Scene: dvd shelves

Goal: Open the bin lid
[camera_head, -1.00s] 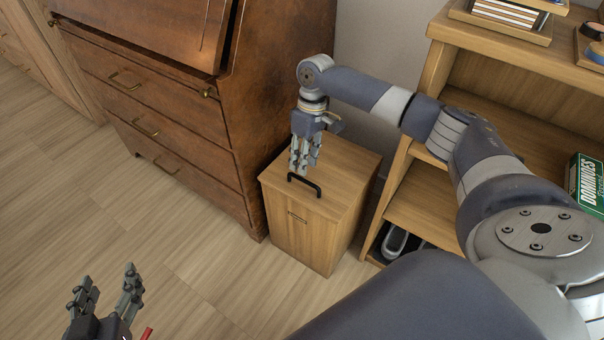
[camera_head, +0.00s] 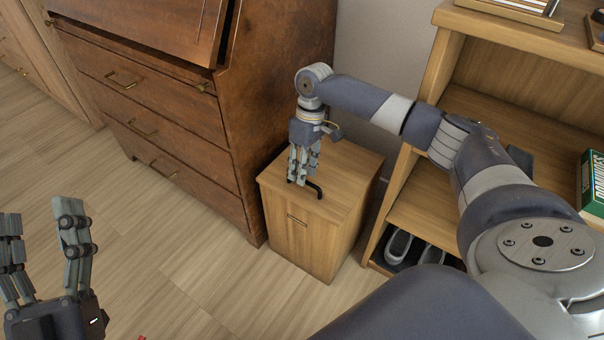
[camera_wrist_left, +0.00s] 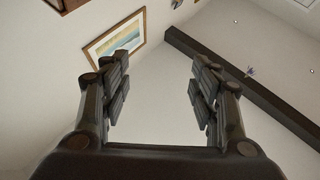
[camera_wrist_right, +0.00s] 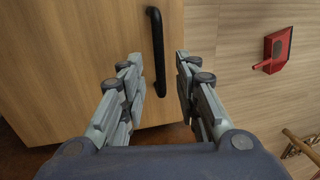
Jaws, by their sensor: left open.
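The wooden bin (camera_head: 305,245) stands on the floor between the dark dresser and the shelf. Its lid (camera_head: 345,180) is closed and has a black handle (camera_head: 316,188). In the right wrist view the handle (camera_wrist_right: 158,50) lies between the fingertips of my right gripper (camera_wrist_right: 157,72). The fingers are apart, and contact cannot be told. In the head view my right gripper (camera_head: 303,178) points down at the handle and partly hides it. My left gripper (camera_head: 42,220) is open and empty at the lower left, far from the bin. Its open fingers also show in the left wrist view (camera_wrist_left: 160,75).
The brown dresser (camera_head: 165,125) stands close on the bin's left. The wooden shelf (camera_head: 435,205) stands at its right, with shoes (camera_head: 398,245) below and a green box (camera_head: 592,185). A red dustpan (camera_wrist_right: 275,50) lies on the floor.

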